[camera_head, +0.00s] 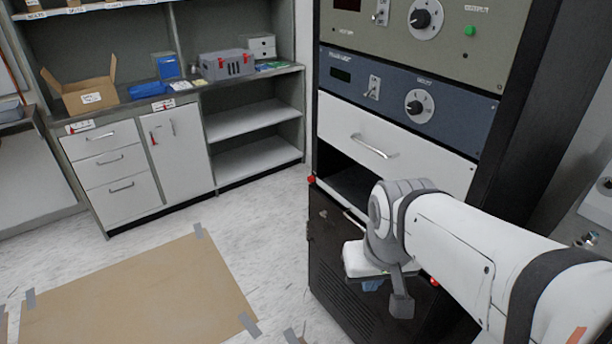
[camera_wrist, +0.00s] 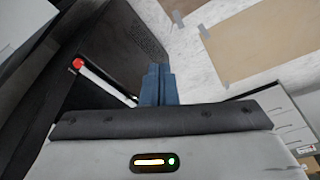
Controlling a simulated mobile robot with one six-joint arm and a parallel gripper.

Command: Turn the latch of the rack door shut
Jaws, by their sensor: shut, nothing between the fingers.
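The rack door, a black panel with vent slots, shows low on the rack in the head view (camera_head: 335,252) and in the upper left of the wrist view (camera_wrist: 128,38). In the wrist view a pale bar with a red end, apparently the latch (camera_wrist: 103,82), lies just left of my fingers; its near end passes behind my gripper. My gripper (camera_head: 372,285) is low in front of the door, partly hidden by my arm. Its blue fingers (camera_wrist: 158,85) are together and empty. I cannot tell whether they touch the bar.
Above the door are a dark open slot, a white drawer (camera_head: 400,140) with a handle, and instrument panels with knobs. A red knob (camera_head: 311,179) sits at the rack's left edge. A taped brown sheet (camera_head: 135,295) lies on the floor.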

